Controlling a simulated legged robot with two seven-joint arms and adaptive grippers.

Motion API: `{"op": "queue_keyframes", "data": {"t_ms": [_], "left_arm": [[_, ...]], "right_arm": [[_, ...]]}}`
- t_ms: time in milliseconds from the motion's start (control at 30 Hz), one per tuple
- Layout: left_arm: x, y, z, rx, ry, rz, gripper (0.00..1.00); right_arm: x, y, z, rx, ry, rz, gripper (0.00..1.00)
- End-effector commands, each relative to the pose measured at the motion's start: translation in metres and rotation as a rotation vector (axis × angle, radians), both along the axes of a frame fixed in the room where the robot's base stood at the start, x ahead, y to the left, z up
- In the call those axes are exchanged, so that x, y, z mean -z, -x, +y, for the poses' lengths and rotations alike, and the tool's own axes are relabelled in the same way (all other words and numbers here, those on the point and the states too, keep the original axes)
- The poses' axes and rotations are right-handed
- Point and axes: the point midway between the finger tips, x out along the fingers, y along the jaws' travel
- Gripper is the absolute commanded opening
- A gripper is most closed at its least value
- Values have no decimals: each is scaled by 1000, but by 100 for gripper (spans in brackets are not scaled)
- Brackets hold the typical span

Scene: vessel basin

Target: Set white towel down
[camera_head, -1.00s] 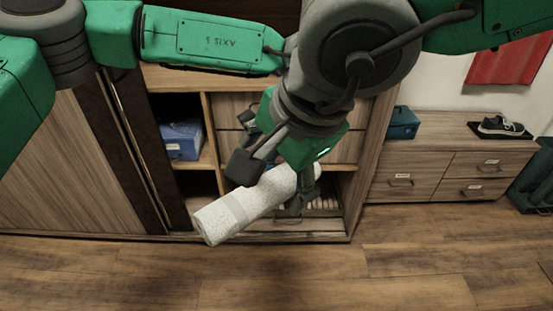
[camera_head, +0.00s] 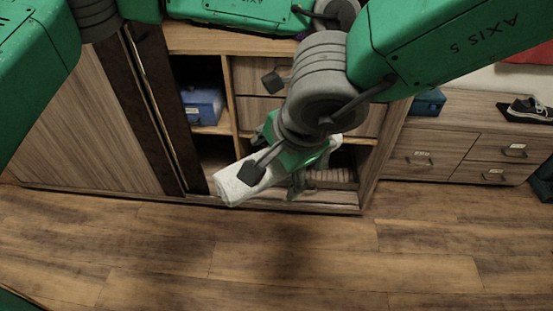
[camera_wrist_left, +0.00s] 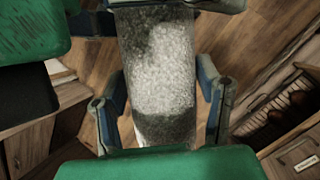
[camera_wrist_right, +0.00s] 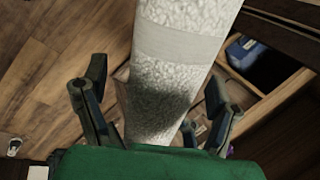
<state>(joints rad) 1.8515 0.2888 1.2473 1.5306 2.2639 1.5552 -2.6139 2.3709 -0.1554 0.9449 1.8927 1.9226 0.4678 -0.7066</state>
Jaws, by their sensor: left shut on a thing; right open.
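The white rolled towel (camera_head: 232,189) lies slantwise in front of the open cabinet, held off the floor in the head view. My right gripper (camera_head: 272,180) is over it, with a finger on each side, and hides its middle. In the right wrist view the towel (camera_wrist_right: 172,60) runs between the spread fingers of my right gripper (camera_wrist_right: 155,105), with gaps beside it. In the left wrist view my left gripper (camera_wrist_left: 160,95) is shut on the towel (camera_wrist_left: 160,75). In the head view my left gripper is mostly hidden behind the right arm.
The cabinet (camera_head: 196,40) has open compartments; one holds a blue box (camera_head: 203,106). A slatted rack (camera_head: 330,178) is in a low compartment. A drawer unit (camera_head: 428,142) at right carries a teal box (camera_head: 429,102) and a shoe (camera_head: 530,108). The wooden floor (camera_head: 300,265) in front is clear.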

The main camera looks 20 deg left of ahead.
Motion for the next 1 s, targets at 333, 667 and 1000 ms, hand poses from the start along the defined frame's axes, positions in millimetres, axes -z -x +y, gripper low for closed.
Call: {"op": "queue_keyframes", "data": {"t_ms": [333, 667, 1000], "left_arm": [[0, 0, 1, -1, 1, 0, 82], [-3, -2, 1, -1, 2, -1, 82], [-58, -30, 0, -3, 4, -3, 82]], "right_arm": [[0, 0, 1, 0, 1, 0, 24], [0, 0, 1, 0, 0, 0, 24], [0, 0, 1, 0, 0, 0, 24]]}}
